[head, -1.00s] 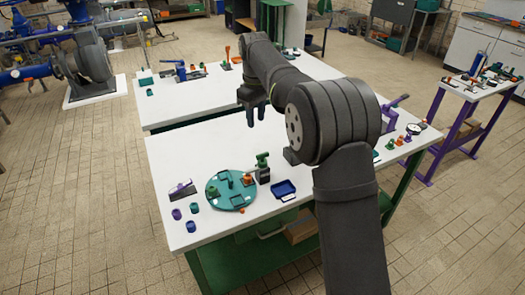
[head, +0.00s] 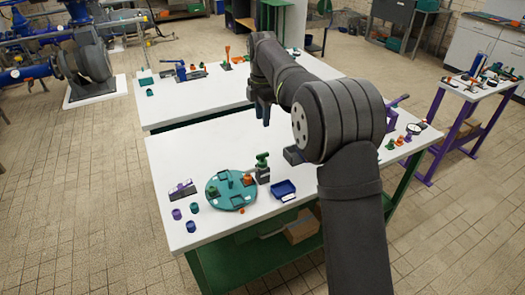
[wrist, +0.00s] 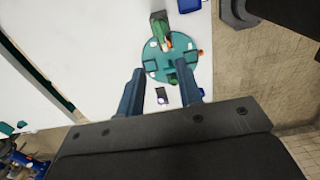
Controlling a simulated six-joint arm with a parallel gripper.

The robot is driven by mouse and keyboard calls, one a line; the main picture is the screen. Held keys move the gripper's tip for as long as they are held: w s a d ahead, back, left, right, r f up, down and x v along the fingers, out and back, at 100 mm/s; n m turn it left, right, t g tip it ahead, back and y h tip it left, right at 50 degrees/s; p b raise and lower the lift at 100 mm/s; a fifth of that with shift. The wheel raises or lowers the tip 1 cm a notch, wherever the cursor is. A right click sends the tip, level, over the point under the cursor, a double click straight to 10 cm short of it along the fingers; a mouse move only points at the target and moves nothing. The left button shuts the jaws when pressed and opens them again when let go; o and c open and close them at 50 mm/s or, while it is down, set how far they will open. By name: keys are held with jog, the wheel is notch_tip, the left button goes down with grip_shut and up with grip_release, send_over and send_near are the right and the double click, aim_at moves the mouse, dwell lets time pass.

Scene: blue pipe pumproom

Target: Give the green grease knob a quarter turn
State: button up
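A green T-handled knob (head: 262,158) stands upright on a dark block at the back right edge of a round turquoise plate (head: 219,203) on the near white table. A smaller green knob (head: 213,191) is on the plate's left side. I cannot tell which is the grease knob. My gripper (head: 262,112) is above the table, behind these parts and apart from them. In the wrist view my gripper (wrist: 161,88) is open, with nothing between its two blue fingers. The T-handled knob (wrist: 160,24) and the plate (wrist: 155,48) show beyond the fingertips.
A blue tray (head: 284,190) lies right of the plate. Small purple and blue cups (head: 193,208) and a wedge-shaped block (head: 182,189) lie left of it. An orange knob (head: 247,179) is on the plate. The table's back left part is clear. More fittings stand at the right end.

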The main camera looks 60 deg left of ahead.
aim_at(262, 154)
notch_tip(262, 154, down, 14)
jog(key=shift+f, duration=0.2)
grip_shut()
